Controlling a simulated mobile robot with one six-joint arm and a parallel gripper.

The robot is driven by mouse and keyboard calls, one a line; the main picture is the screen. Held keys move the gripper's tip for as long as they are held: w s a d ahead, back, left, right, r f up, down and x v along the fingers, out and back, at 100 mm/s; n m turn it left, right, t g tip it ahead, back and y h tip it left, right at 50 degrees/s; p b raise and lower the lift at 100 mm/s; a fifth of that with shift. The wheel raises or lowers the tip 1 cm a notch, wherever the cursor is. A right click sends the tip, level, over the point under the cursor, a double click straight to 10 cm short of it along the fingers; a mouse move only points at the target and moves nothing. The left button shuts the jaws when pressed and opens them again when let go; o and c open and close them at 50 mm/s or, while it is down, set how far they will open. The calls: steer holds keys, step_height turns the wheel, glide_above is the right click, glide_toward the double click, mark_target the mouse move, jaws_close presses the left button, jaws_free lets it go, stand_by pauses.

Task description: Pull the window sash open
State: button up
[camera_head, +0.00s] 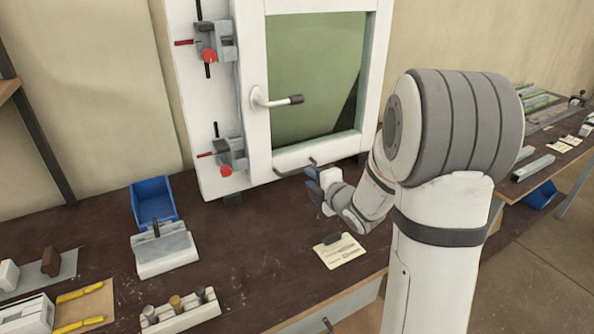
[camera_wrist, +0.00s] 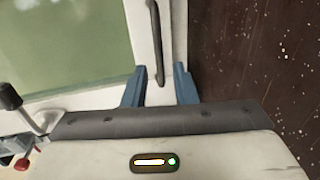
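The window sash (camera_head: 272,130) is a white frame around a greenish pane, standing upright on the bench in the head view. A lever handle (camera_head: 275,99) with a dark grip sits on its left stile. A dark bar-shaped pull handle (camera_head: 296,168) is on its bottom rail; in the wrist view this pull handle (camera_wrist: 156,42) runs up from between the fingers. My gripper (camera_head: 312,182) is at the sash's lower right, by the pull handle. In the wrist view my gripper's blue fingers (camera_wrist: 160,86) are apart, with the handle's near end in the gap between them. Contact cannot be made out.
Two clamps with red knobs, an upper one (camera_head: 214,46) and a lower one (camera_head: 229,152), are on the left frame post. Bench space before the window is mostly clear.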

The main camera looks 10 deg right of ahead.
mark_target(299, 171)
steer(key=p+x, duration=0.1)
steer(key=x, duration=0.6)
steer(key=shift+w+a, duration=0.15)
steer(key=shift+w, duration=0.2)
steer(key=shift+c, duration=0.3)
jaws_close()
